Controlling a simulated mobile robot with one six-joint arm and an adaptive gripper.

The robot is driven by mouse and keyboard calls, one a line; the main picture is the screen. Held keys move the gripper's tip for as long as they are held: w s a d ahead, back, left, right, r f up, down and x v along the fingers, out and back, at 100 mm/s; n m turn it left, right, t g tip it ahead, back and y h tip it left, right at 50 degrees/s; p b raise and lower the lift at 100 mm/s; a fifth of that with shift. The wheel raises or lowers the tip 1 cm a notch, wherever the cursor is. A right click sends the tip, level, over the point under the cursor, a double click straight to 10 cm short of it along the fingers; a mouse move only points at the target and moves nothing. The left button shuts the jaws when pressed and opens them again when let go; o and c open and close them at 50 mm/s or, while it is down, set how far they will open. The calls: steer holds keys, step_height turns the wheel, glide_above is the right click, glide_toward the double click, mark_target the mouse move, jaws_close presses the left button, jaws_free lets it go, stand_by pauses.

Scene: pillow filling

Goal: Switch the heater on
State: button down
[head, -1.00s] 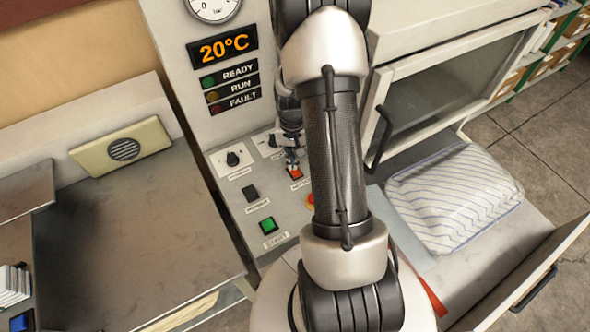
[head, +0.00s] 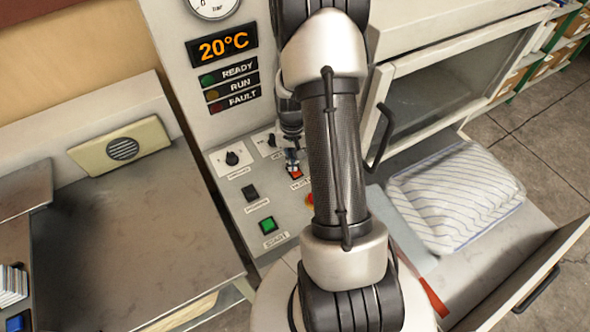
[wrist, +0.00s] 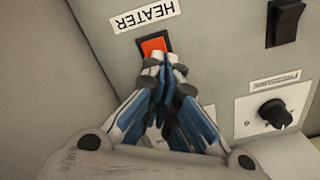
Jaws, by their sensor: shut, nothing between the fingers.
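The heater switch (wrist: 155,44) is a red-orange rocker in a dark frame, beside the label HEATER (wrist: 144,18), in the wrist view. In the head view the switch (head: 296,173) shows small on the sloped control panel, just below my gripper (head: 292,161). My gripper (wrist: 166,64) is shut and empty, with its blue-and-grey fingertips together at the switch's near edge. The fingertips overlap part of the switch; I cannot tell whether they touch it. The display (head: 222,46) reads 20°C.
The panel also holds a black knob (head: 232,158), a black rocker (head: 250,192), a green START button (head: 267,225) and a red button (head: 309,198) partly behind my arm. A striped pillow (head: 456,197) lies at the right. A metal worktop (head: 130,235) is at the left.

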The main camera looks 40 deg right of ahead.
steer(key=shift+f+b, duration=0.4)
steer(key=shift+f, duration=0.2)
steer(key=shift+r, duration=0.15)
steer(key=shift+r+p, duration=2.5)
steer(key=shift+r, duration=0.9)
steer(key=shift+r, duration=0.1)
steer(key=a+r+n+t+b, duration=0.1)
steer(key=a+r+n, duration=0.1)
steer(key=a+r, duration=0.5)
steer(key=a+r+n+t, duration=0.15)
steer(key=a+r, duration=0.35)
steer(key=r, duration=0.5)
steer(key=s+a+r+n+t+b, duration=0.2)
steer(key=s+a+r+n, duration=0.3)
steer(key=s+a+r, duration=0.3)
steer(key=s+a, duration=0.3)
steer(key=s, duration=0.3)
steer(key=shift+s+a+r, duration=0.15)
steer(key=shift+s+a, duration=0.15)
steer(key=shift+s, duration=0.05)
